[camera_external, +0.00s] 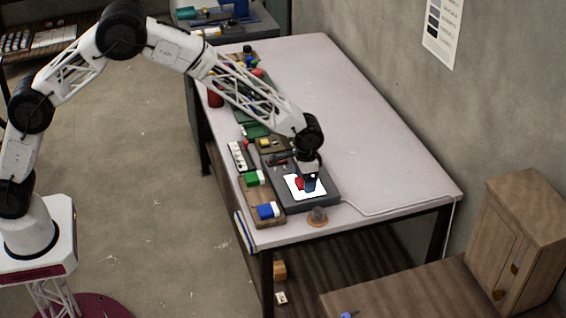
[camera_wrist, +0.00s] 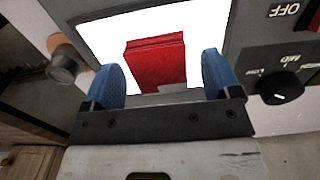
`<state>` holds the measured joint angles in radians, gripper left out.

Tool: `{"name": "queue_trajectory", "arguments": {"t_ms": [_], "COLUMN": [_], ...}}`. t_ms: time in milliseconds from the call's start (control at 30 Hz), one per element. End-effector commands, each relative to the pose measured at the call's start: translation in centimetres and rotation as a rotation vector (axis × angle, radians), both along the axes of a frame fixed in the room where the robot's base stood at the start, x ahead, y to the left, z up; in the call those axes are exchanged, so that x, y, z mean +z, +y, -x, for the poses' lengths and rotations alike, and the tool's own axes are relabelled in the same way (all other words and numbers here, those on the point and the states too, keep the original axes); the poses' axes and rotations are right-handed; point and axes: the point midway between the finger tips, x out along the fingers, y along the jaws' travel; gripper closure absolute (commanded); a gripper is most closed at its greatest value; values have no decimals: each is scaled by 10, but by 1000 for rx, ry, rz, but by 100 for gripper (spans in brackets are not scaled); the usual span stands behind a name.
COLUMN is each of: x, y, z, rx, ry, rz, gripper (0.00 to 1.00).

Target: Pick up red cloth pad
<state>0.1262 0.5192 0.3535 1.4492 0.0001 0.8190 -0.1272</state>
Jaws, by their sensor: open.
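The red cloth pad (camera_wrist: 156,62) lies on a bright white square panel (camera_wrist: 100,32) in the wrist view. It looks like a folded block with a seam near its far edge. In the external view the red pad (camera_external: 300,184) shows on the white panel (camera_external: 292,191), partly hidden by my gripper. My gripper (camera_wrist: 162,78) is open, with one blue fingertip on each side of the pad and gaps between. It also shows from outside (camera_external: 309,186), pointing down over the panel. I cannot tell how far the fingertips are above the panel.
The panel is set in a dark device (camera_external: 322,200) with a knob (camera_wrist: 280,87) and an OFF label. A small round object (camera_external: 317,216) stands near the table's front edge. The table's right side is clear.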

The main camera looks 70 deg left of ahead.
Motion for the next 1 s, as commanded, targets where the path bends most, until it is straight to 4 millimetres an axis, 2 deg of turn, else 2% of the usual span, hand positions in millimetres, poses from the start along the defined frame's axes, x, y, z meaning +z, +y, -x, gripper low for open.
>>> {"name": "queue_trajectory", "arguments": {"t_ms": [433, 800, 1000], "x": [0, 0, 0], "y": [0, 0, 0], "z": [0, 0, 0], "rx": [0, 0, 0], "ry": [0, 0, 0], "rz": [0, 0, 0], "gripper": [17, 74, 74]}}
